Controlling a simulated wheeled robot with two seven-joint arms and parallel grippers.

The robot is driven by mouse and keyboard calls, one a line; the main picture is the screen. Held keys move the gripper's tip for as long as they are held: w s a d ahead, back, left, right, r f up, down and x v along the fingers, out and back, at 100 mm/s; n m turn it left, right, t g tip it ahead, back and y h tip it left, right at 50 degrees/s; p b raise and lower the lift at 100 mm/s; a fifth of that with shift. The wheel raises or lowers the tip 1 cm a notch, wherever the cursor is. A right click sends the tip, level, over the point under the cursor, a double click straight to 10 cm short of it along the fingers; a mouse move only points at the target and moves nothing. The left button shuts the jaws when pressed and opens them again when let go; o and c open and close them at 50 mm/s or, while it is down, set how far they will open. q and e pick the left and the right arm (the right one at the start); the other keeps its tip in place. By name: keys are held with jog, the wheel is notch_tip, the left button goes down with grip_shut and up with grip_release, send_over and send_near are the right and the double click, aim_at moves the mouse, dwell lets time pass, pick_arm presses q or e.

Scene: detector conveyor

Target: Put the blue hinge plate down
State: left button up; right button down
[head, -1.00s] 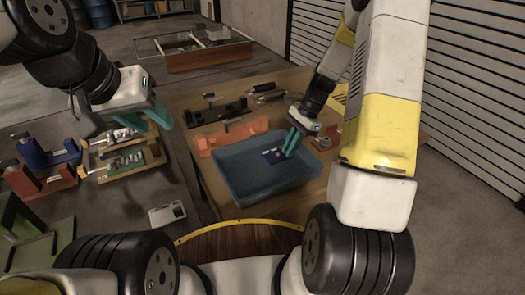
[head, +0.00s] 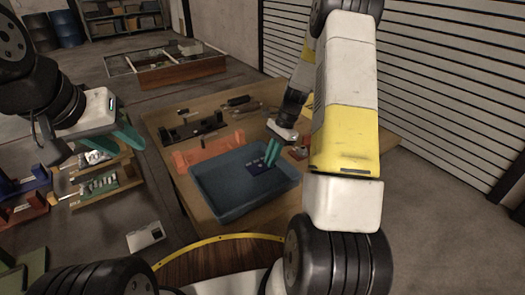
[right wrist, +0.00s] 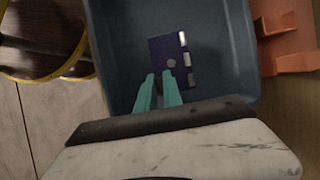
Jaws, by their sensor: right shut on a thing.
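The blue hinge plate (head: 255,169) is dark blue with pale hinge knuckles. It is over the inside of the blue tray (head: 215,207), close to the tray floor; I cannot tell whether it touches. My right gripper (head: 270,158) reaches down into the tray and is shut on the plate. In the right wrist view the plate (right wrist: 164,49) extends beyond the fingertips (right wrist: 158,82), with the tray floor behind it. My left gripper (head: 128,132) hangs at the left, away from the tray, with its teal fingers apart and empty.
An orange bracket (head: 205,151) and a black fixture (head: 195,129) lie on the wooden table behind the tray. A reddish part sits right of the tray, partly hidden by my right arm. Wooden boxes (head: 105,183) with small parts stand at the left. Much of the tray floor is clear.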

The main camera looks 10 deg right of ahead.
jog(key=shift+w+d+f, duration=0.2)
jog(key=shift+w+d, duration=0.4)
jog(key=shift+d, duration=0.1)
jog(key=shift+f, duration=1.6)
jog(key=shift+f, duration=0.15)
jog(key=c, duration=1.5)
grip_release()
